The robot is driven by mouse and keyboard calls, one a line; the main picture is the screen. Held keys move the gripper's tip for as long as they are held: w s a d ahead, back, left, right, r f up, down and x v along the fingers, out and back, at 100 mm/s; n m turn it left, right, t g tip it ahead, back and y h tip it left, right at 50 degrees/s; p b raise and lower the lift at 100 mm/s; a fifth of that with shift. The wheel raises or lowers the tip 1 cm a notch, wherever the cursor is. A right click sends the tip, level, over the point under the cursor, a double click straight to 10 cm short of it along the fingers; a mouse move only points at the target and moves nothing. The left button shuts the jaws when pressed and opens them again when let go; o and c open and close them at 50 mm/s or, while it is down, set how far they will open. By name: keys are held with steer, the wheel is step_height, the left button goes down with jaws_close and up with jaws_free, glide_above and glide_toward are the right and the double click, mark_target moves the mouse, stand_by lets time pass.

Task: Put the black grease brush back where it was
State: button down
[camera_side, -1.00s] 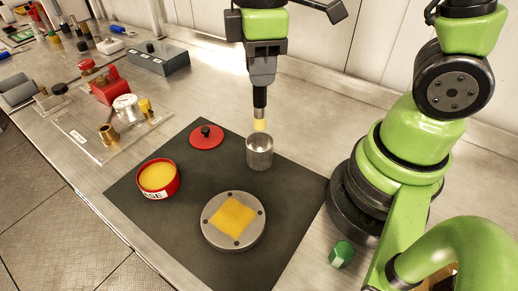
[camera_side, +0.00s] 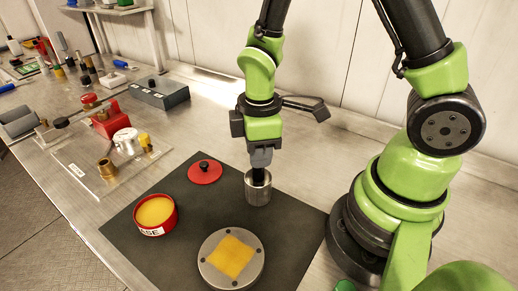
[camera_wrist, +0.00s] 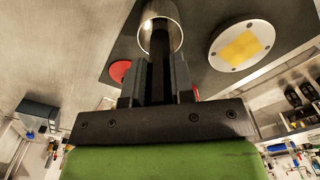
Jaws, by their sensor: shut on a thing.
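The black grease brush (camera_side: 258,174) stands upright with its lower end inside the metal cup (camera_side: 258,190). Its bristles are hidden by the cup wall. My gripper (camera_side: 261,160) is above the cup and shut on the brush's upper handle. In the wrist view the brush (camera_wrist: 158,75) runs from between my fingers (camera_wrist: 156,85) into the mouth of the cup (camera_wrist: 173,29).
On the dark mat (camera_side: 195,235) are an open red grease tin (camera_side: 155,212), its red lid (camera_side: 204,171) and a round metal plate (camera_side: 231,258) with a yellow greased square. A clear board (camera_side: 90,170) with fittings lies left. A grey block (camera_side: 160,94) stands behind.

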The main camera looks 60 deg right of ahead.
steer(key=c, duration=1)
jaws_free()
steer(key=shift+f, duration=0.1)
step_height(320, 180, up, 12)
steer(key=shift+r, duration=0.15)
steer(key=shift+s+d+r+m+t+y, duration=0.1)
steer(key=shift+s+r+m+t+y, duration=0.2)
steer(key=shift+s+r+m+t, duration=1.5)
steer(key=shift+s+a+r+m+t+y, duration=0.1)
steer(key=shift+s+r+m+t+y, duration=0.35)
steer(key=shift+s+r+m, duration=1.45)
steer(key=shift+s+d+r+m+t+y, duration=0.15)
steer(key=shift+s+r+m+t, duration=0.7)
steer(key=shift+m, duration=2.05)
steer(key=shift+f+t, duration=0.25)
steer(key=shift+t, duration=0.15)
